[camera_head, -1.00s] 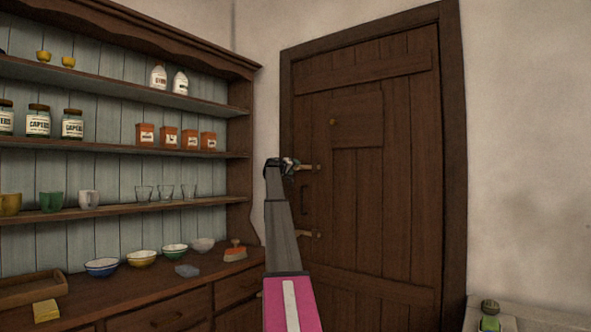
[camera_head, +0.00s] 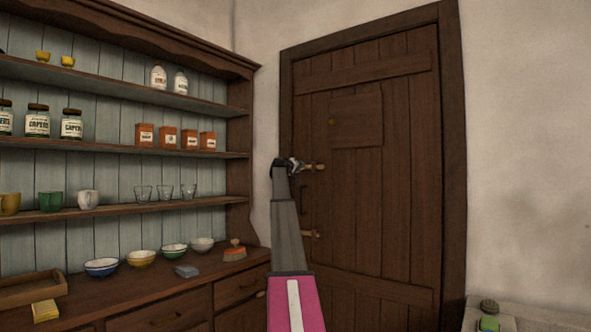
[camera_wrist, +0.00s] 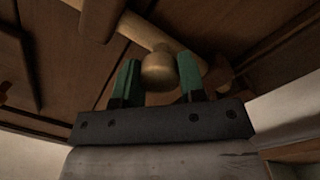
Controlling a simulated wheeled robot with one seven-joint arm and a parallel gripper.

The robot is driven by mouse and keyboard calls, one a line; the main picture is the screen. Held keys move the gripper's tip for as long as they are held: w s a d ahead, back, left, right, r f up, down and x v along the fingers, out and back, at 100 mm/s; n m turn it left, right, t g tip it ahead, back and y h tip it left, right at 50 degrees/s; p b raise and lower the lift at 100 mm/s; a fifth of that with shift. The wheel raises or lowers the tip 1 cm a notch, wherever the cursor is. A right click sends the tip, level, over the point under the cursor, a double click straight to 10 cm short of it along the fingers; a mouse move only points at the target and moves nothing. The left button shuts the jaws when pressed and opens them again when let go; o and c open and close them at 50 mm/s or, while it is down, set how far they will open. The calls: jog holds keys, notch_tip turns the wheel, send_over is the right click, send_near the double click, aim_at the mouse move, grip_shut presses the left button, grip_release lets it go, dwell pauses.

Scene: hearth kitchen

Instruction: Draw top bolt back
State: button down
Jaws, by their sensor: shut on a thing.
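The wooden plank door (camera_head: 385,190) stands shut in its dark frame. The top bolt (camera_head: 313,166) sits at the door's left side, and its pale bar (camera_wrist: 143,30) crosses the wrist view. My gripper (camera_head: 294,164) is at the bolt's left end. In the wrist view my gripper (camera_wrist: 160,80) has its two green fingers on either side of the bolt's round knob (camera_wrist: 158,70), shut on it. A lower bolt (camera_head: 311,234) shows further down the door. My arm hides part of the door's left edge.
A dresser (camera_head: 130,151) with jars, boxes, cups and glasses fills the left. Bowls and a brush (camera_head: 235,251) lie on its top, close to my arm. A pale surface with a green item (camera_head: 488,324) is at the lower right.

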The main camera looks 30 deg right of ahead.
jog(key=shift+s+d, duration=0.35)
jog(key=shift+s, duration=0.45)
jog(key=c, duration=0.7)
grip_release()
jog(key=shift+s+d, duration=0.1)
jog(key=shift+a, duration=0.2)
jog(key=v, duration=1)
jog(key=shift+a, duration=0.2)
jog(key=shift+s, duration=0.15)
